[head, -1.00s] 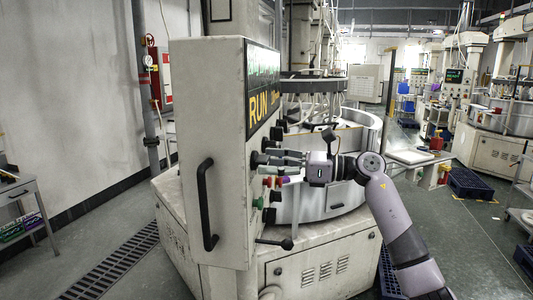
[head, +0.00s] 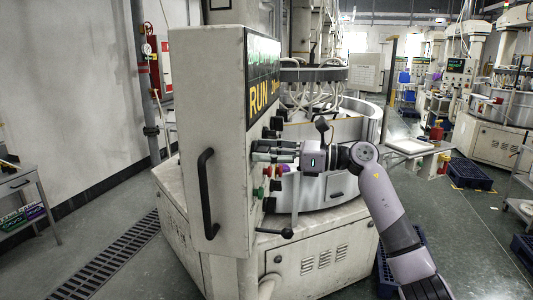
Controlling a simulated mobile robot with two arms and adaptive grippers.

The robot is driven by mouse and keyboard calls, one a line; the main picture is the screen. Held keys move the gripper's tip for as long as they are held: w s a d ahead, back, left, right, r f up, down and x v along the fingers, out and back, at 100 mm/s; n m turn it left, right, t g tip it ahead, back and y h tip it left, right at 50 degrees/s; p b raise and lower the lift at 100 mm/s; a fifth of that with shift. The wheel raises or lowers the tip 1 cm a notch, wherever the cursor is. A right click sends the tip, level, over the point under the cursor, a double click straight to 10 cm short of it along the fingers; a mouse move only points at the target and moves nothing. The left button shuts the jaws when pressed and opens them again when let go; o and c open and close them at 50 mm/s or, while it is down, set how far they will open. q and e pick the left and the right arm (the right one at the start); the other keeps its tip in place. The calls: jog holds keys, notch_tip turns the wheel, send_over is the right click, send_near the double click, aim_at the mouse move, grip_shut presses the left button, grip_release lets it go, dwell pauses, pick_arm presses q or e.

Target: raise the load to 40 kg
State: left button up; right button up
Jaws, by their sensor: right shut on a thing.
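The lapping machine's control cabinet (head: 208,130) stands in the middle left. Its display (head: 263,80) faces right at a steep angle and shows "RUN" in yellow; the other text is too oblique to read. Below it, black knobs and coloured buttons stick out of the panel edge. My right gripper (head: 262,151) reaches in from the right and is shut on a black knob (head: 255,157) in the upper part of the panel. The fingers hide most of that knob. Another black knob (head: 276,124) sits just above. My left gripper is not in view.
A red button (head: 266,171) and a green button (head: 258,193) lie below the gripper. A black lever (head: 286,233) juts out lower down. The round lapping tub (head: 368,122) is behind my right arm. Open floor lies at right, with dark blue crates (head: 470,174).

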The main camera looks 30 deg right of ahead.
jog(key=shift+c, duration=1.4)
jog(key=shift+m, duration=1.1)
jog(key=m, duration=0.2)
jog(key=shift+s+m, duration=0.1)
jog(key=shift+m, duration=0.3)
jog(key=m, duration=0.2)
jog(key=shift+a+m+p, duration=0.1)
jog(key=shift+m+p, duration=0.2)
jog(key=shift+r+m+p, duration=0.1)
jog(key=shift+m+p, duration=0.7)
jog(key=shift+m, duration=1.3)
jog(key=o, duration=1.2)
jog(key=shift+c, duration=0.2)
